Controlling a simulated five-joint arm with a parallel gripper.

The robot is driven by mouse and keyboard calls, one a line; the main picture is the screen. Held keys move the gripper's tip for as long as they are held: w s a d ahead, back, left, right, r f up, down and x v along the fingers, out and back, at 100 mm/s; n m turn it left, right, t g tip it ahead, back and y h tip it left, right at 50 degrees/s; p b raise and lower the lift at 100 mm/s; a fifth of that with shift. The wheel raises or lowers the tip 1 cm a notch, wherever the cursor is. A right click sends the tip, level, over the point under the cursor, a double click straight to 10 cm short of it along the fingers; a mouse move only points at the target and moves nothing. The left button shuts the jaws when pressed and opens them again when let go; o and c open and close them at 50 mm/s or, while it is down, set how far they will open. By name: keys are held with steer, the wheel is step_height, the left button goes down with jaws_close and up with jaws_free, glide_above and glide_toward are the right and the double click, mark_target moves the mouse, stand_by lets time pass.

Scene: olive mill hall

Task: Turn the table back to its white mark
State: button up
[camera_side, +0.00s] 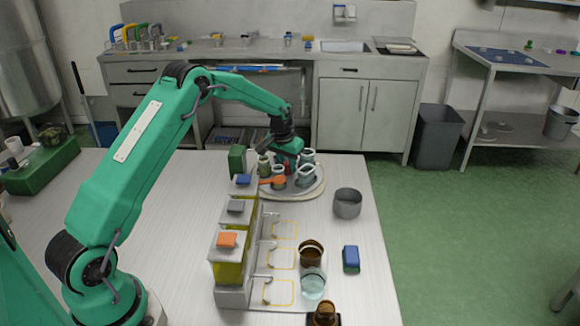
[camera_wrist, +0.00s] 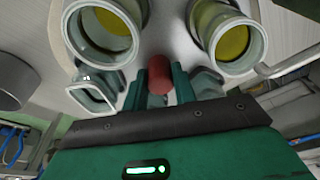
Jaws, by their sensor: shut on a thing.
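The round table (camera_side: 312,193) is a pale grey turntable at the far end of the bench, carrying several small cups and jars. My gripper (camera_side: 287,165) reaches down over it among the cups. In the wrist view my gripper (camera_wrist: 161,88) is shut on a red peg (camera_wrist: 160,70), which stands between the fingers. Two cups with yellow-green contents, a left one (camera_wrist: 66,30) and a right one (camera_wrist: 262,38), stand just beyond the peg. The turntable's bare surface (camera_wrist: 170,30) shows between them. I cannot make out the white mark.
A dispenser row (camera_side: 234,295) with taps stands left of the turntable's near side. A grey pot (camera_side: 347,205) stands close to its right. Nearer are a brown glass (camera_side: 311,253), a clear glass (camera_side: 313,285) and a blue box (camera_side: 351,259). The bench's right edge is beyond them.

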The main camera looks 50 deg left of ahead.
mark_target(287, 163)
steer(key=o, duration=0.6)
steer(key=shift+o, duration=0.2)
steer(key=shift+r, duration=4)
steer(key=shift+o, duration=0.4)
steer(key=shift+f, duration=0.4)
steer(key=shift+f, duration=0.15)
steer(key=shift+f, duration=3.45)
